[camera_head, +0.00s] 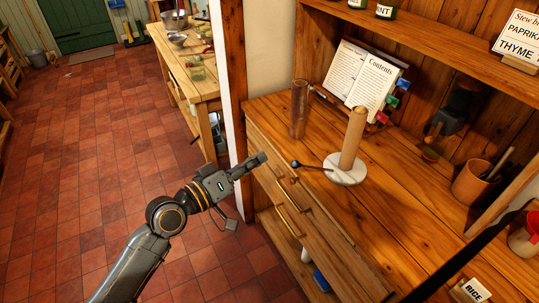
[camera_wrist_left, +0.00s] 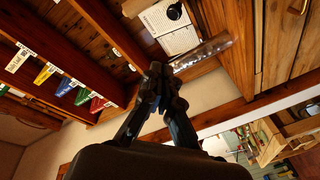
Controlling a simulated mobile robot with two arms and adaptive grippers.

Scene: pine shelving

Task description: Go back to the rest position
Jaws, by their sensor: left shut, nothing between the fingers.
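My left gripper (camera_head: 262,157) comes in from the left in the head view and is in the air near the left front edge of the wooden counter (camera_head: 250,108). Its fingers are together with nothing between them. In the left wrist view the closed fingers (camera_wrist_left: 158,72) point toward the shelving. My right gripper does not show in either view.
On the counter stand a brown cylinder (camera_head: 299,108), a wooden post on a round white base (camera_head: 344,168), an open book (camera_head: 362,78) and a terracotta pot (camera_head: 471,182). A dark ladle-like utensil (camera_head: 296,164) lies by the base. Tiled floor (camera_head: 75,150) at left is clear.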

